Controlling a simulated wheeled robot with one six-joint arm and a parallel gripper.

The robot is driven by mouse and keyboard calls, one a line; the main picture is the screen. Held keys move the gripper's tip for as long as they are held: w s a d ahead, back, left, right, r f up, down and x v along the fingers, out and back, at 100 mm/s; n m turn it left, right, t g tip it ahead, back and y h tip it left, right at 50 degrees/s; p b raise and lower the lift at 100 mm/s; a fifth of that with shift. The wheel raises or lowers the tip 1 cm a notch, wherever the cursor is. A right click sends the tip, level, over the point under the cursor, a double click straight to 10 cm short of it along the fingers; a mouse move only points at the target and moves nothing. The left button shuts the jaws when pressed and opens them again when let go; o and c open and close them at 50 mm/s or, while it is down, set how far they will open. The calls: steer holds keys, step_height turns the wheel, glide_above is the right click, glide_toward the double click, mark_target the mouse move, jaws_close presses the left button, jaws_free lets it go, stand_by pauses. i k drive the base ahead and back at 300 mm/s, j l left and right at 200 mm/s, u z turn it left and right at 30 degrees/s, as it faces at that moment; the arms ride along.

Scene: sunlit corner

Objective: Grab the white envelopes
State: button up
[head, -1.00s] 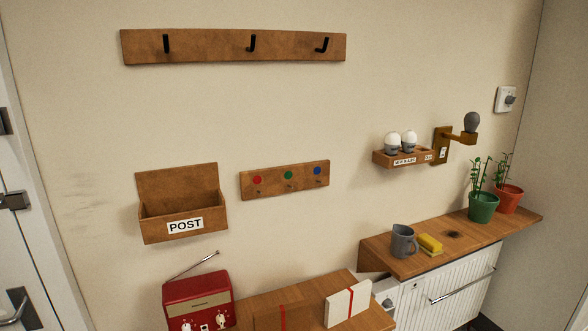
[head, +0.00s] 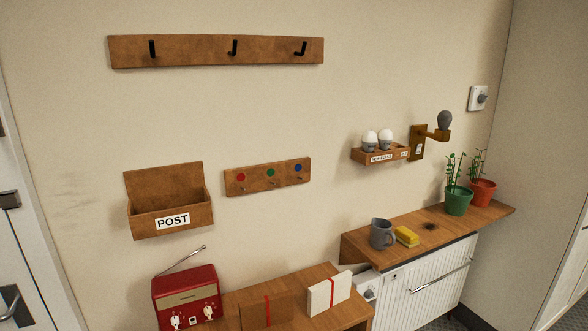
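One white envelope-like item (head: 341,289) with a red band stands upright on the low wooden shelf, right of centre at the bottom of the head view. A brown one (head: 253,311) with a red band stands just to its left. I cannot tell whether the white item is one envelope or several together. The wooden wall box labelled POST (head: 143,224) looks empty from here. My gripper is not in this view.
A red radio (head: 186,292) with a raised antenna stands left on the low shelf (head: 316,271). A grey mug (head: 382,234), yellow sponge (head: 406,237) and potted plants (head: 458,201) stand on the higher shelf above the white radiator (head: 424,290). Hooks and a bulb rack (head: 366,155) are on the wall.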

mark_target(322, 296)
steer(key=i+l, duration=0.25)
steer(key=i, duration=0.2)
steer(key=i+l+z, duration=0.15)
steer(key=i, duration=0.3)
steer(key=i+l, duration=0.3)
steer(key=i, duration=0.15)
